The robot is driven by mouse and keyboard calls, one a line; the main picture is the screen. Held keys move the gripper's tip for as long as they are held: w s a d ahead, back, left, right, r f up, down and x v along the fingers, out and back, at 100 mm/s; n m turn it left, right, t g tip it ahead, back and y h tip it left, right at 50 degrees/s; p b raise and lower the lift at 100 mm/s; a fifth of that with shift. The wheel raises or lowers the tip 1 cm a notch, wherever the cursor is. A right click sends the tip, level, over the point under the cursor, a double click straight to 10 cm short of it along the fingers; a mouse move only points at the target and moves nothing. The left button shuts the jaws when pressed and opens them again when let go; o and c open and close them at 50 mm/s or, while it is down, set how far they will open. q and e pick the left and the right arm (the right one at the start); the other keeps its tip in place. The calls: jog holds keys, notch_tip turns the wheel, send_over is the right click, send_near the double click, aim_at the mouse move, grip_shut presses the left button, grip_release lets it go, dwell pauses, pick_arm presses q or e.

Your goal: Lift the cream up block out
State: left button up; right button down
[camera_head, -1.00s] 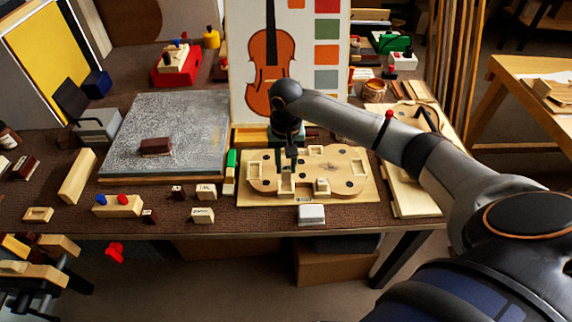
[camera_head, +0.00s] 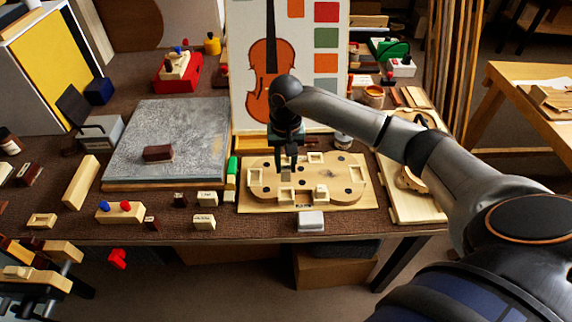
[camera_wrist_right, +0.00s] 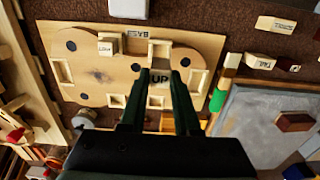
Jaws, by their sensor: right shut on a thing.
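The cream up block (camera_wrist_right: 158,78), its top marked "UP", is between the two fingers of my right gripper (camera_wrist_right: 158,92) in the wrist view. My right gripper (camera_head: 286,166) is shut on it in the head view, over the left part of the violin-shaped wooden form (camera_head: 335,172). The block is small and partly hidden by the fingers there. An open pale-edged notch (camera_wrist_right: 160,49) shows beside the block in the wrist view, so the block looks raised above the form. How high cannot be told. My left gripper is not seen.
Another cream block (camera_head: 321,190) sits in the form. A white box (camera_head: 311,221) stands at the table's front edge. Several small labelled blocks (camera_head: 206,198) and a green-topped piece (camera_head: 232,165) lie to the left, near the grey slab (camera_head: 190,130). A violin poster (camera_head: 270,70) stands behind.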

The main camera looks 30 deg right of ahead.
jog(key=shift+r+p, duration=1.25)
jog(key=shift+r, duration=1.2)
jog(key=shift+a, duration=0.1)
